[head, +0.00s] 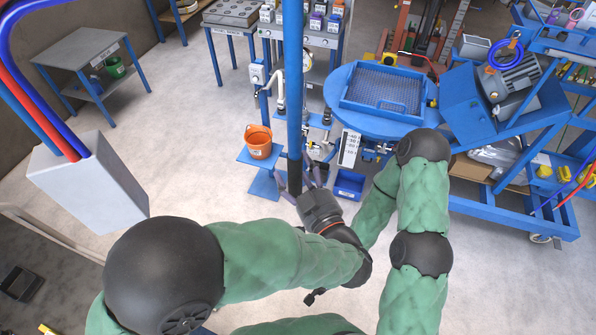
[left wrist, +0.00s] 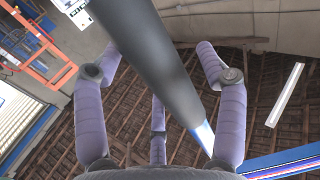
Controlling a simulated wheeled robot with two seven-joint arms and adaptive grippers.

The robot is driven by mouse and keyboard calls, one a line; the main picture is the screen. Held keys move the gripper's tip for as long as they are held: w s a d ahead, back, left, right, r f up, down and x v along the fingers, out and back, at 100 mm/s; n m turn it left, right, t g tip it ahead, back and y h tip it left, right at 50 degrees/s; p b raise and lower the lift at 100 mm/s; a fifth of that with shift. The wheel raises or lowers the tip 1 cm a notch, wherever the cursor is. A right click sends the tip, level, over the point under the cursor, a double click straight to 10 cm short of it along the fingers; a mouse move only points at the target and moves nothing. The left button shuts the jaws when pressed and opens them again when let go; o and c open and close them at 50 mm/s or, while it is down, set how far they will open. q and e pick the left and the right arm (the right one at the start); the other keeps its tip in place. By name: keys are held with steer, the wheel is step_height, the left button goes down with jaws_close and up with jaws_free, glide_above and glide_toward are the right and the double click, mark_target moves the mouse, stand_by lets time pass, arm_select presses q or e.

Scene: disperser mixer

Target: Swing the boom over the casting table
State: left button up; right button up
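A tall vertical pole (head: 293,80), blue above and dark grey lower down, stands in the middle of the head view. My left gripper (head: 302,178) is at the dark lower part of this pole. In the left wrist view, its purple fingers (left wrist: 160,100) are spread apart, with the dark pole (left wrist: 158,65) slanting between them; I cannot tell if any finger touches it. Behind is a round blue table (head: 340,92) bearing a blue mesh tray (head: 385,90); I cannot tell if this is the casting table. My right gripper is not in view.
A grey box (head: 88,185) with red and blue cables hangs at the left. An orange bucket (head: 258,142) stands on a small blue shelf left of the pole. A blue cart (head: 500,205) stands at the right. Open floor (head: 185,135) lies at left.

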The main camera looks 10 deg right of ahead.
mark_target(298, 143)
arm_select(q)
step_height(298, 143, up, 10)
stand_by(0.6)
stand_by(0.4)
